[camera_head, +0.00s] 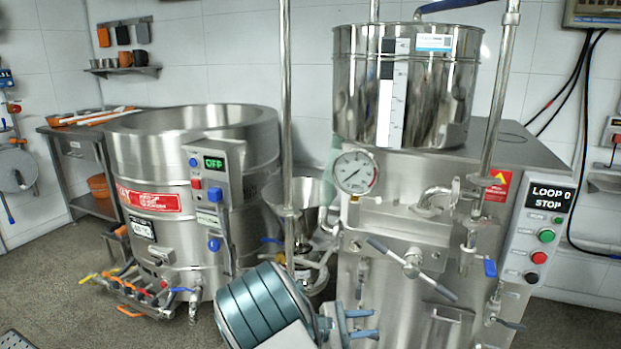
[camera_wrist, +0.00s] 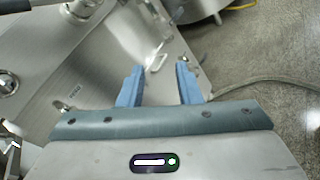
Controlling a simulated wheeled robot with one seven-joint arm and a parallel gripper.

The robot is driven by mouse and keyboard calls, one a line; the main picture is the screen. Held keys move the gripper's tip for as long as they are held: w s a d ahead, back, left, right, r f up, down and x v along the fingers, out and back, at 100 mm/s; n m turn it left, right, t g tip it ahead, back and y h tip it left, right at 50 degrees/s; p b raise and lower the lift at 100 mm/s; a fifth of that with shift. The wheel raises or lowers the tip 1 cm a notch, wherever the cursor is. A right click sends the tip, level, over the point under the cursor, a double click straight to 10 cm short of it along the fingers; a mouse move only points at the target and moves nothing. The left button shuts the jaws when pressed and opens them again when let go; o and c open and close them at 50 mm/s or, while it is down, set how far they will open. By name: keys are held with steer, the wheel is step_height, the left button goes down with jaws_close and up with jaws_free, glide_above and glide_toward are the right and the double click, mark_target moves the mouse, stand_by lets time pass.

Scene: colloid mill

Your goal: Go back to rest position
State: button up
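My gripper (camera_head: 362,324) is low in the middle of the head view, in front of the colloid mill (camera_head: 400,260). Its two blue fingers are apart with nothing between them. In the wrist view my gripper (camera_wrist: 158,86) also shows spread, empty fingers. The mill's steel front panel (camera_wrist: 90,85) and a small handle lie beyond them there. The mill has a steel hopper (camera_head: 408,85) on top, a round pressure gauge (camera_head: 355,171) and a panel reading "LOOP 0 STOP" (camera_head: 549,197). I cannot tell the exact gap between gripper and mill.
A large round steel kettle (camera_head: 150,185) with a display reading "OFF" (camera_head: 213,163) stands at left, valves and hoses low in front. A steel funnel (camera_head: 302,195) sits between kettle and mill. A side table (camera_head: 70,148) is at far left. The grey floor (camera_head: 60,290) at front left is mostly clear.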

steer(key=s+d+r+m+g+y+p, duration=0.3)
steer(key=s+r+m+y+p, duration=0.1)
steer(key=s+r, duration=0.35)
steer(key=s+d+r+m+g+y+p, duration=0.2)
steer(key=s+d+r+m+y+p, duration=0.25)
steer(key=r, duration=0.45)
steer(key=s+a+r+m+t+y+p, duration=0.2)
steer(key=s+r+m+y+p, duration=0.1)
steer(key=s+r, duration=0.4)
steer(key=s+a+r+m+t+y+p, duration=0.1)
steer(key=s+a+r+m+y+p, duration=0.2)
steer(key=s+r+p, duration=0.4)
step_height(320, 180, up, 4)
steer(key=shift+a+f+t+y+p, duration=0.1)
steer(key=shift+a+t+y+p, duration=0.3)
steer(key=shift+y, duration=0.45)
steer(key=shift+s+m, duration=0.15)
steer(key=shift+m, duration=0.1)
